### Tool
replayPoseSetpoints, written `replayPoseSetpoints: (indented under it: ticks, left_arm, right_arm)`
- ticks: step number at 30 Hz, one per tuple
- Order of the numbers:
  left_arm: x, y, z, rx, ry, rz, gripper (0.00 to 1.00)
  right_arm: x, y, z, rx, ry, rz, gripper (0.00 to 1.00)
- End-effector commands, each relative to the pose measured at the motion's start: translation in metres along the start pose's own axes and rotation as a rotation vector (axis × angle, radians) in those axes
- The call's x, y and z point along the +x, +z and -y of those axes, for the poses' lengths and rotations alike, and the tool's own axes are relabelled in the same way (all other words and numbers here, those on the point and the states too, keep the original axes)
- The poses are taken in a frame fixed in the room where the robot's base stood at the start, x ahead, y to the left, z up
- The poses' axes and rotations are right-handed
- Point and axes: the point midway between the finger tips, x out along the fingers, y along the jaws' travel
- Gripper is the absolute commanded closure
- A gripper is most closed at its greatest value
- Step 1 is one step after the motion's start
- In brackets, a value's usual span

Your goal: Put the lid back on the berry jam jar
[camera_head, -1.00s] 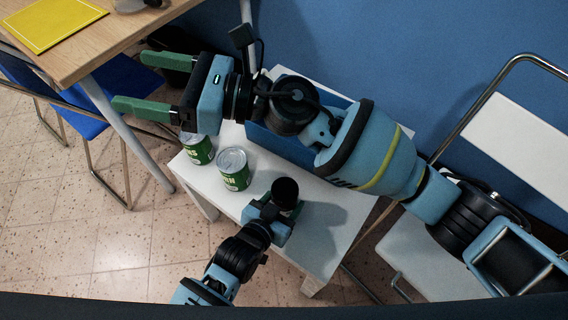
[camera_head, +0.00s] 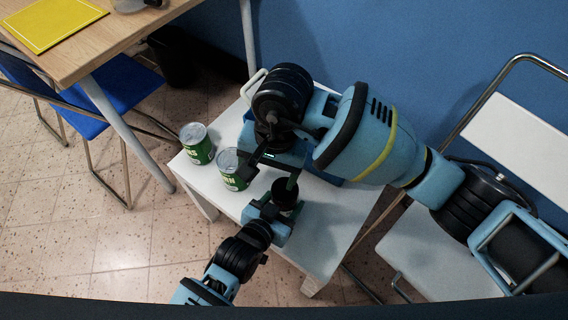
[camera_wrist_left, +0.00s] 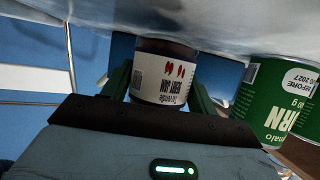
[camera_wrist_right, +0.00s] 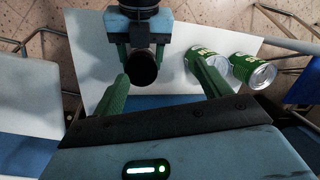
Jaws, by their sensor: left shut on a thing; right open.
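The berry jam jar (camera_head: 286,192) stands upright at the white table, with a dark round top. Its white label shows upside down in the left wrist view (camera_wrist_left: 163,80). My left gripper (camera_wrist_left: 160,98) is shut on the jar from the side. My right gripper (camera_head: 267,181) is open and empty, pointing down over the jar area. In the right wrist view its fingers (camera_wrist_right: 158,70) spread to either side of the dark jar top (camera_wrist_right: 142,68). I cannot tell whether that top is a lid or the open mouth, and I make out no separate lid.
A green corn can (camera_head: 231,169) stands close to the right gripper's left finger, with another green can (camera_head: 197,143) beyond it. The white table (camera_head: 325,235) is clear at front right. A wooden table (camera_head: 105,45) stands upper left, a chair (camera_head: 440,270) at right.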

Motion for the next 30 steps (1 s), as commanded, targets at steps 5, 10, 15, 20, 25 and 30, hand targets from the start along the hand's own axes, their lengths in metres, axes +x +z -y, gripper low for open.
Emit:
replayPoseSetpoints:
  ticks: [5, 10, 15, 20, 25, 30]
  left_arm:
    - [0.000, -0.002, 0.000, 0.000, 0.000, -0.004, 1.00]
    - [0.000, -0.002, 0.000, 0.000, 0.000, -0.004, 1.00]
    - [0.000, -0.002, 0.000, 0.000, 0.000, -0.004, 1.00]
    - [0.000, -0.002, 0.000, 0.000, 0.000, -0.004, 1.00]
    - [0.000, -0.002, 0.000, 0.000, 0.000, -0.004, 1.00]
    - [0.000, -0.002, 0.000, 0.000, 0.000, -0.004, 1.00]
  right_arm:
    - [-0.004, -0.015, -0.022, -0.022, 0.120, -0.081, 0.24]
    - [-0.005, -0.019, -0.027, -0.025, 0.152, -0.100, 0.24]
    - [-0.005, -0.019, -0.027, -0.025, 0.150, -0.099, 0.24]
    - [-0.002, -0.019, -0.027, -0.024, 0.149, -0.098, 0.24]
    - [0.014, -0.020, -0.030, -0.024, 0.150, -0.095, 0.24]
    - [0.039, -0.022, -0.034, -0.022, 0.150, -0.094, 0.24]
